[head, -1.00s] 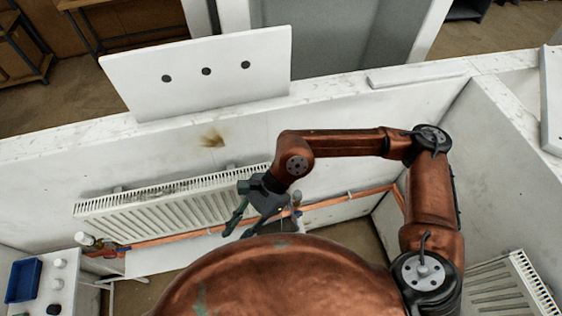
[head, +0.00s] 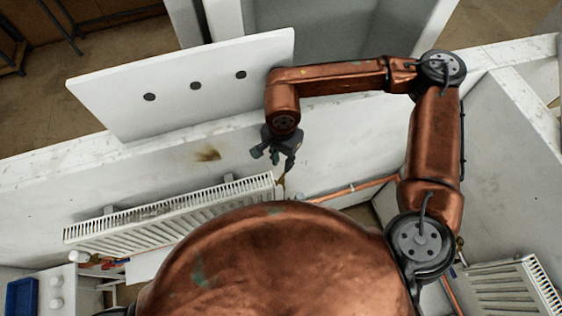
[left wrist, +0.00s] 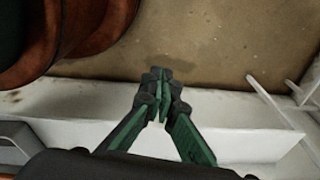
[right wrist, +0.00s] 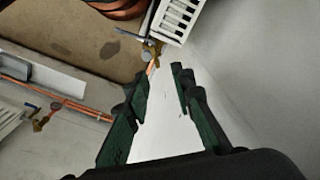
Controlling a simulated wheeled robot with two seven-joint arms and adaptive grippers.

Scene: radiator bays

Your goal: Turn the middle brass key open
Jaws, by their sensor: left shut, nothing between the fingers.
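A brass valve (right wrist: 151,50) with a thin dark lever sits at the corner of a white radiator, just beyond my right fingertips in the right wrist view. It looks like the middle key, though I cannot be sure. My right gripper (right wrist: 155,80) is open and empty, its fingers apart and short of the valve. In the head view the right gripper (head: 274,159) hangs over the radiator's right end, in front of the white wall. My left gripper (left wrist: 161,82) is shut and empty over a white ledge; in the head view it is hidden.
The white radiator (head: 170,215) runs along the wall, with another fitting (head: 85,257) at its left end. A second radiator (head: 510,285) stands in the right bay. A copper pipe (head: 350,190) runs low along the wall. A white board with dark holes (head: 190,90) stands behind.

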